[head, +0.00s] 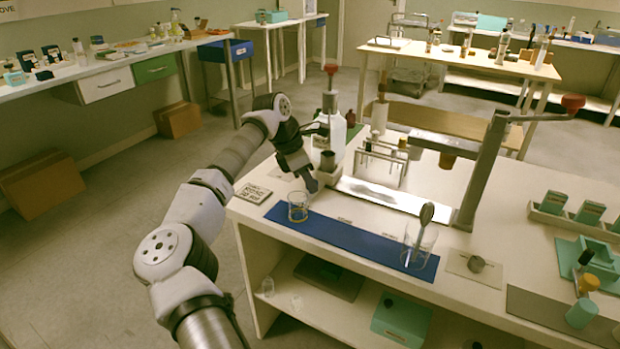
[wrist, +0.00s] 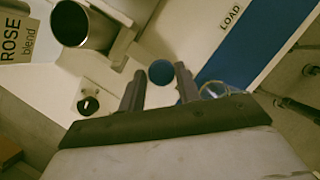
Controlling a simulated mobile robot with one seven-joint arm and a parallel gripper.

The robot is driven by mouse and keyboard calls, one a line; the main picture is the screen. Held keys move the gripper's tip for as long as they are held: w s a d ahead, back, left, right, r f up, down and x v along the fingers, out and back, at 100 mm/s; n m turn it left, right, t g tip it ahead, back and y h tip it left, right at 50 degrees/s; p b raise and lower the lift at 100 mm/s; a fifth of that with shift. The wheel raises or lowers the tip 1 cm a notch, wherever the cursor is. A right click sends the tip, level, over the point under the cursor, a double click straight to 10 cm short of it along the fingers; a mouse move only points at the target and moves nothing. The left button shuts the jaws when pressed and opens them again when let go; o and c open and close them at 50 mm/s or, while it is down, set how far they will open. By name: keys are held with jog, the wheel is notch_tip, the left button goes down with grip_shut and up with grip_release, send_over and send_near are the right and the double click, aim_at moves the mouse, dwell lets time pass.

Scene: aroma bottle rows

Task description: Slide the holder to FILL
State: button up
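The holder (head: 322,182) is a pale block carrying a dark metal cup (head: 327,160), at the left end of a bright metal track (head: 385,195). In the wrist view the cup (wrist: 70,24) sits at the upper left in the pale holder (wrist: 112,55). My gripper (head: 312,188) is low at the holder's near side. In the wrist view my gripper (wrist: 160,70) has its fingers apart, with a round blue knob-like top (wrist: 161,72) between them and a gap on each side. Contact cannot be told. A LOAD label (wrist: 231,17) is readable; I cannot read a FILL label.
A blue mat (head: 345,237) along the bench front bears a glass beaker (head: 298,207) near my gripper and another beaker (head: 419,245) with a spoon-like tool. A press frame (head: 482,170) rises over the track. A vial rack (head: 382,160) and white bottle (head: 333,132) stand behind.

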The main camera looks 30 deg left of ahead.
jog(key=o, duration=0.4)
jog(key=shift+a, duration=0.25)
jog(key=shift+d, duration=0.1)
jog(key=v, duration=1.4)
jog(key=shift+d, duration=0.1)
